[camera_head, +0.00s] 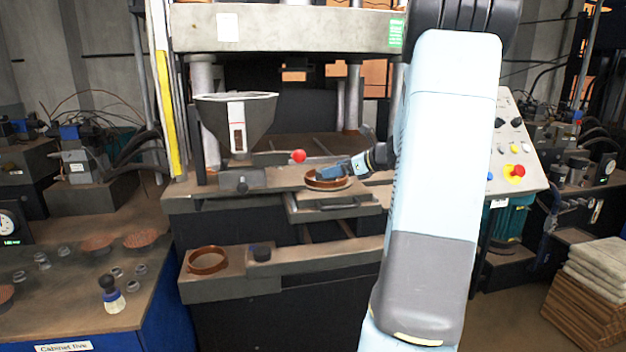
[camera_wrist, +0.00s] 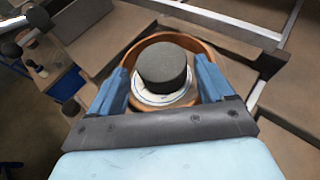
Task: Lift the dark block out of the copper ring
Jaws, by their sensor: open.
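The dark block (camera_wrist: 162,66) is a short, round, dark grey cylinder. In the wrist view it stands upright on a pale disc (camera_wrist: 160,97) inside the copper ring (camera_wrist: 205,50). In the head view the copper ring (camera_head: 327,184) lies on the press's middle plate; the block is hard to make out there. My gripper (camera_wrist: 161,72) is open, with one blue finger on each side of the block. Gaps show between the fingers and the block. In the head view my gripper (camera_head: 338,170) reaches in from the right, low over the ring.
A grey hopper (camera_head: 235,118) and a red knob (camera_head: 298,156) stand near the ring. A control panel (camera_head: 513,148) is at the right. The cabinet top (camera_head: 75,290) holds small parts.

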